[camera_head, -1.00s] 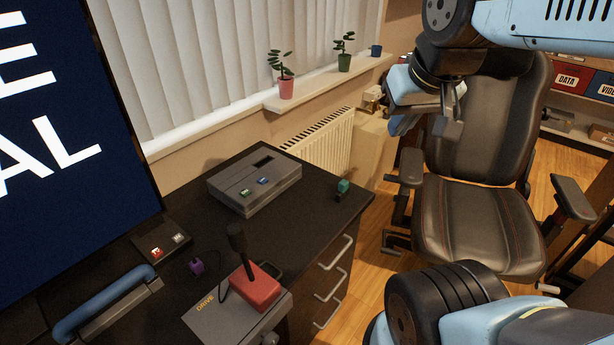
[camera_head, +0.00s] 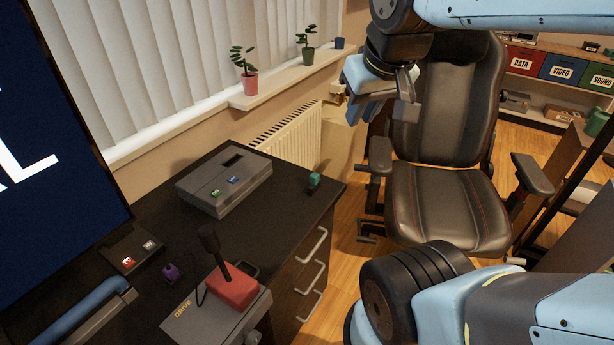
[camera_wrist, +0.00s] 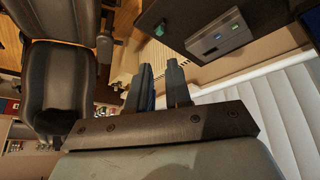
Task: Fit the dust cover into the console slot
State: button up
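The grey console (camera_head: 209,195) lies on the black desk, with a dark rectangular slot (camera_head: 233,160) in its top and a green and a blue button. It also shows in the wrist view (camera_wrist: 215,45). A small block with a teal top and a dark lower part (camera_head: 314,180) stands near the desk's right corner, also visible in the wrist view (camera_wrist: 160,30). I cannot tell for sure whether it is the dust cover. My gripper (camera_head: 364,112) hangs in the air beyond the desk's right corner, before the chair. Its two fingers (camera_wrist: 161,80) are apart with nothing between them.
A black chair (camera_head: 445,190) stands right of the desk. A red-based joystick (camera_head: 232,287), a purple block (camera_head: 171,273) and a small button box (camera_head: 133,251) occupy the front of the desk. A radiator (camera_head: 290,135) and potted plants are behind. The desk between console and teal block is clear.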

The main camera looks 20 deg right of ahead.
jog(key=o, duration=0.6)
jog(key=w+d+f+n+g+h, duration=0.1)
jog(key=w+f+n, duration=0.2)
jog(key=w+n, duration=0.2)
jog(key=shift+w, duration=0.9)
jog(key=shift+o, duration=0.2)
jog(key=w+f+n+g+h, duration=0.1)
jog(key=w+f+n, duration=0.5)
jog(key=w+n, duration=0.1)
jog(key=shift+w+n+h, duration=0.3)
jog(key=shift+w, duration=0.35)
jog(key=n, duration=1.3)
send_near(314, 175)
jog(key=shift+g+h, duration=0.3)
jog(key=shift+g, duration=0.1)
jog(key=f, duration=0.1)
jog(key=w+f, duration=0.1)
jog(key=f, duration=0.2)
jog(key=shift+w+d+f, duration=0.15)
jog(key=shift+w+f, duration=0.05)
jog(key=shift+w, duration=0.15)
jog(key=shift+d+x, duration=0.15)
jog(key=shift+x, duration=1.35)
jog(key=shift+d+x, duration=0.1)
jog(key=shift+x, duration=1.4)
